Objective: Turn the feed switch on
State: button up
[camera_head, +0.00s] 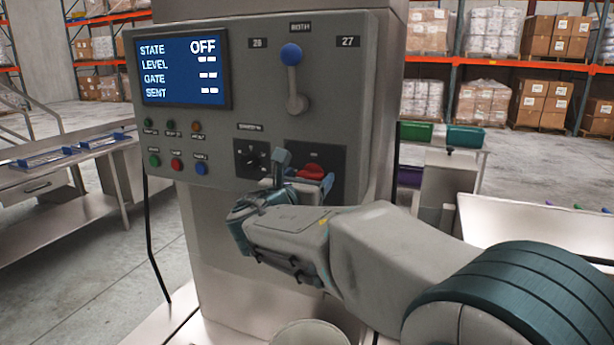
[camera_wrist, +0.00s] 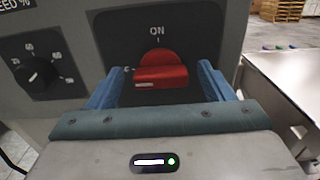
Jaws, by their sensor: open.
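The feed switch is a red rotary knob (camera_wrist: 162,68) on a dark plate, with "ON" and a tick printed above it. Its pale mark sits at the lower left of the grip, away from the ON tick. The knob also shows in the head view (camera_head: 312,171), partly covered by my gripper. My gripper (camera_head: 303,174) is open at the panel's lower right. In the wrist view its two blue fingers (camera_wrist: 160,84) stand on either side of the knob; whether they touch it I cannot tell. The display (camera_head: 181,69) reads STATE OFF, with dashes for LEVEL, GATE and SENT.
Left of the knob is a black speed dial (camera_head: 250,158). Above is a lever with a blue ball (camera_head: 291,54). Several coloured buttons (camera_head: 177,165) sit under the display. A steel table (camera_head: 60,180) stands left and a pale surface (camera_head: 520,225) right.

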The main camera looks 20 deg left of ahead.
jog(key=shift+w, duration=0.1)
jog(key=c, duration=1)
jog(key=shift+f+m+b, duration=0.15)
jog(key=shift+m+b, duration=0.15)
jog(key=shift+b, duration=0.3)
jog(key=shift+d+f+m+b, duration=0.1)
jog(key=shift+m+b, duration=4.25)
jog(key=shift+b, duration=0.4)
jog(key=shift+d+f+m+b, duration=0.1)
jog(key=shift+m+b, duration=4.25)
jog(key=shift+b, duration=0.35)
jog(key=shift+r, duration=0.1)
